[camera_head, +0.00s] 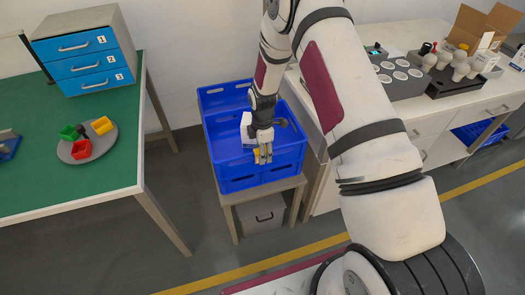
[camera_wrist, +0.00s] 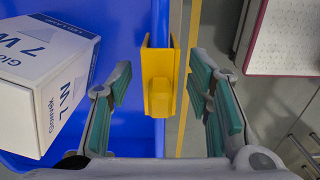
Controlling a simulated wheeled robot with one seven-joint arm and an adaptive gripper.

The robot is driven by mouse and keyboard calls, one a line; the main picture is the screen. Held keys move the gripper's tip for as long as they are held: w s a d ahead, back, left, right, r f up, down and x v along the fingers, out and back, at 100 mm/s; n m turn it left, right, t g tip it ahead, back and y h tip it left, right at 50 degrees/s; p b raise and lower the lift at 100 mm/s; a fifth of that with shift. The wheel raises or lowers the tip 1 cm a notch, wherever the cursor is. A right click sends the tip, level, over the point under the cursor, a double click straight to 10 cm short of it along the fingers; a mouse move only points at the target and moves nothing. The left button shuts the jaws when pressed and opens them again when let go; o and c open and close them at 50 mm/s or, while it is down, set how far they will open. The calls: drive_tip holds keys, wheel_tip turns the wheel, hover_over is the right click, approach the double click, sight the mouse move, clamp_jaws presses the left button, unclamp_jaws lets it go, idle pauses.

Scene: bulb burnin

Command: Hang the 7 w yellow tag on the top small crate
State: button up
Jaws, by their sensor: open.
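The yellow tag (camera_wrist: 158,100), a folded clip shape, sits at the rim of the blue crate (camera_wrist: 135,60) in the wrist view and appears to straddle it. My gripper (camera_wrist: 161,78) is open, its green-padded fingers on either side of the tag with gaps between. In the head view my gripper (camera_head: 263,157) reaches down to the front rim of the stacked blue crates (camera_head: 240,180), with a little of the yellow tag (camera_head: 257,152) showing. A white box marked 7 W (camera_wrist: 45,75) lies inside the crate, left of my gripper. Any print on the tag is not readable.
The crates stand on a small wooden table (camera_head: 228,199). At left, a green bench (camera_head: 40,175) holds blue drawers (camera_head: 85,62) and a round tray (camera_head: 67,155) with coloured bins. At right, a white counter (camera_head: 420,118) carries bulbs and a grey tester (camera_head: 405,85).

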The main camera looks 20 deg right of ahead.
wheel_tip(320, 180, up, 12)
drive_tip(key=shift+r, duration=0.25)
drive_tip(key=s+r+m+t, duration=0.1)
drive_tip(key=s+r+m, duration=0.4)
drive_tip(key=r, duration=0.6)
drive_tip(key=s+r+m+t, duration=0.1)
drive_tip(key=s+r+m, duration=0.35)
drive_tip(key=r, duration=0.75)
drive_tip(key=s+r+m+t, duration=0.1)
drive_tip(key=s+r+m, duration=0.2)
drive_tip(key=s, duration=0.8)
drive_tip(key=s+r+m+t, duration=0.1)
drive_tip(key=s+r+m, duration=0.2)
drive_tip(key=s, duration=0.8)
drive_tip(key=shift+s+d+r+m+t, duration=0.15)
drive_tip(key=shift+s+r+m+t, duration=0.2)
drive_tip(key=shift+m, duration=0.9)
drive_tip(key=shift+r, duration=0.1)
